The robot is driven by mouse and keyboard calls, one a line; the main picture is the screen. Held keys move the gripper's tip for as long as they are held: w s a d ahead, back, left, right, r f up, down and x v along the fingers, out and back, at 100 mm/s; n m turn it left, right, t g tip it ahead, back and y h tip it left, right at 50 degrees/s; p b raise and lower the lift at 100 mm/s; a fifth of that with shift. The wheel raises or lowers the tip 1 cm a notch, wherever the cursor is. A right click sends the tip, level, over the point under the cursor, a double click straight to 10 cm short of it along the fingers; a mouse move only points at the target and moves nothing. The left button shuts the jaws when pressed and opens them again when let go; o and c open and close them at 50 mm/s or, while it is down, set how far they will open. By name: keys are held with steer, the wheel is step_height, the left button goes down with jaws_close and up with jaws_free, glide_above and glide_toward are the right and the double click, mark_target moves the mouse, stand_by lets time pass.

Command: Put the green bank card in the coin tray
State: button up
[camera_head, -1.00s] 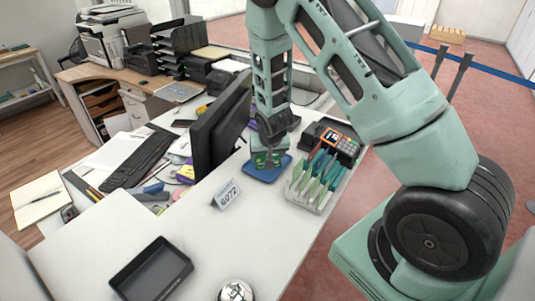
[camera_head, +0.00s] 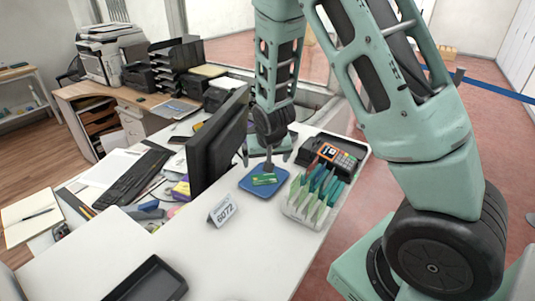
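The green bank card (camera_head: 265,179) lies on the blue tray (camera_head: 252,189), which sits on the white counter right of the monitor. I take this shallow blue tray to be the coin tray. The card looks almost flat, within the tray's rim. My gripper (camera_head: 268,166) points down just above the card's far edge. Its fingers are small and seen edge-on, so I cannot tell their gap or whether they touch the card.
A rack of green and white leaflets (camera_head: 313,195) and a card terminal (camera_head: 336,156) stand close on the right. A sign reading 6072 (camera_head: 223,208) stands in front. The monitor (camera_head: 218,138) is at left. A black tray (camera_head: 148,282) lies at the front left.

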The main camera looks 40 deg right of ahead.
steer(key=s+a+r+n+g+y, duration=0.1)
steer(key=s+a+r+n, duration=0.1)
steer(key=s+a+r, duration=0.3)
steer(key=s+a+r+n+g+y, duration=0.15)
steer(key=s+a, duration=0.25)
steer(key=a, duration=0.4)
steer(key=s+a+r+n+y, duration=0.1)
steer(key=s+a+r+n, duration=0.25)
steer(key=a, duration=0.25)
steer(key=s+a+r+n+g, duration=0.1)
steer(key=s+a+n, duration=0.1)
steer(key=s, duration=0.6)
steer(key=s+a+r+n+g, duration=0.1)
steer(key=s+a+n, duration=0.2)
steer(key=s, duration=0.4)
steer(key=shift+s+a+r+n+h, duration=0.35)
steer(key=shift+s+n, duration=0.05)
step_height(320, 180, down, 5)
steer(key=b, duration=0.5)
steer(key=shift+w, duration=0.1)
